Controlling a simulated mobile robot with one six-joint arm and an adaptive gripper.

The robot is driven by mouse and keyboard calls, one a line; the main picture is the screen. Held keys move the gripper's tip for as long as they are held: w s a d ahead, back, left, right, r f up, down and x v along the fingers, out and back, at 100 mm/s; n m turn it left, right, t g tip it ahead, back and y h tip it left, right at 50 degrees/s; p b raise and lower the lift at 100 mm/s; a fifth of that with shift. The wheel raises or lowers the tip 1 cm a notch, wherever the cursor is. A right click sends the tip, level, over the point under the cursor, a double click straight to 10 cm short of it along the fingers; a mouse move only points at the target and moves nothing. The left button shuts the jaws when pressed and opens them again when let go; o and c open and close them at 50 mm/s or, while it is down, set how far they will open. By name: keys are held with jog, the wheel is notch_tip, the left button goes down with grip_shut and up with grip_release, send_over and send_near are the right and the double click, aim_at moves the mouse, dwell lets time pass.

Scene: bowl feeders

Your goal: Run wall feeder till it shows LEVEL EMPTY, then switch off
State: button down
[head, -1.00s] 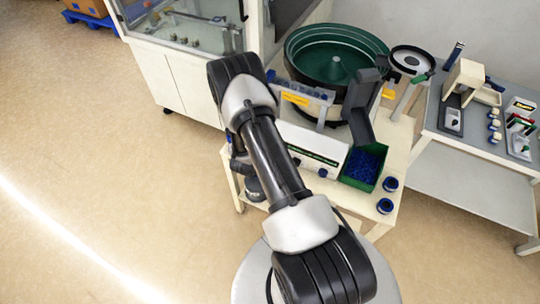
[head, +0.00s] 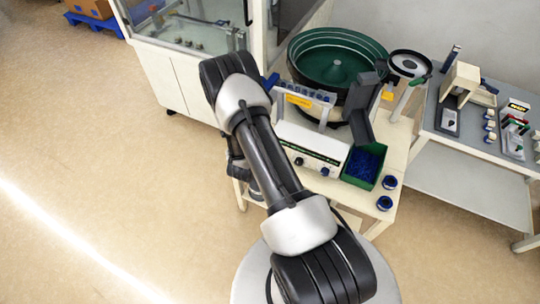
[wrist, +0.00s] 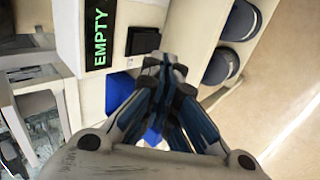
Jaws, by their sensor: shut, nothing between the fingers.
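A bowl feeder with a dark green bowl (head: 318,54) stands on a cream bench near the wall in the head view. Its white control box (head: 312,143) has dark knobs and a strip with green marks on the front. In the wrist view a black display (wrist: 98,35) reads EMPTY in green letters; any word before it is out of frame. A black switch (wrist: 144,41) sits beside the display; I cannot tell its position. My gripper (wrist: 165,66) is shut and empty, its fingertips close to the switch in the picture; contact cannot be told. My arm hides it in the head view.
A green bin (head: 363,166) of blue parts and two blue-and-dark round items (head: 387,191) are at the bench's right. A grey side table (head: 475,168) with tools stands further right. A glazed cabinet (head: 165,75) is behind left. Floor at left is clear.

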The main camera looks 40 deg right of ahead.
jog(key=p+v, duration=0.2)
jog(key=v, duration=0.6)
jog(key=shift+r, duration=0.35)
